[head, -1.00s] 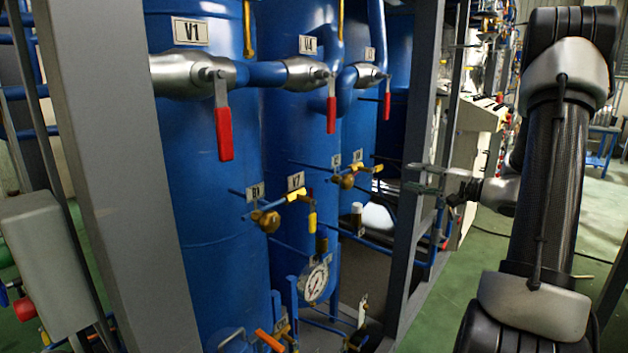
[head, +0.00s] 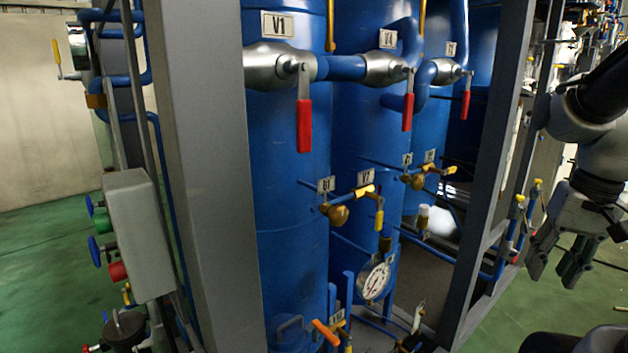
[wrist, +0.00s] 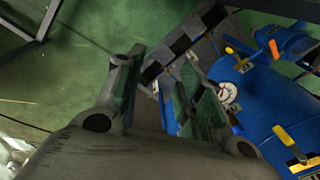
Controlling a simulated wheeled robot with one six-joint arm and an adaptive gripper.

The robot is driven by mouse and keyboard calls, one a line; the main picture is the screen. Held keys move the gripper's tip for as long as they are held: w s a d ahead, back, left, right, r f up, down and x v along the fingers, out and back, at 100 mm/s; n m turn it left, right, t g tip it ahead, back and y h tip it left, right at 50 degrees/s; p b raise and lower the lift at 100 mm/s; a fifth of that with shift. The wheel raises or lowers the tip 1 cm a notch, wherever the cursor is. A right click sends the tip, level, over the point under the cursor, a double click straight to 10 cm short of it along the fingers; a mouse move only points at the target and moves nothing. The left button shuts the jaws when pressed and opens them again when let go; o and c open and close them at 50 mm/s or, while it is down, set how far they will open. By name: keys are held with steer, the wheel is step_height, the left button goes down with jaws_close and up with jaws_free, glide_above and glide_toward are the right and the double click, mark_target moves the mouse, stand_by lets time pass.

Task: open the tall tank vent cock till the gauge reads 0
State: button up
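Tall blue tanks (head: 285,190) stand in a grey frame. A cock with a yellow lever (head: 379,218) hangs by the tag V7 (head: 366,178), and another yellow-handled cock (head: 430,171) sits behind it. I cannot tell which is the vent cock. A round white gauge (head: 374,278) is low between the tanks; its reading is too small to tell.
Red-handled valves (head: 304,125) project from the tanks. Grey posts (head: 205,180) stand left and right of them. A grey button box (head: 140,235) is on the left post. An orange lever (head: 326,332) is low in front. Green floor is clear at the far left and right.

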steer(key=s+a+r+n+t, duration=0.1)
steer(key=a+r+n+t, duration=0.2)
steer(key=a+r+n, duration=0.1)
steer(key=shift+a+r+n+h, duration=0.3)
steer(key=shift+a+r+h, duration=0.15)
steer(key=shift+r, duration=0.45)
stand_by(6.7)
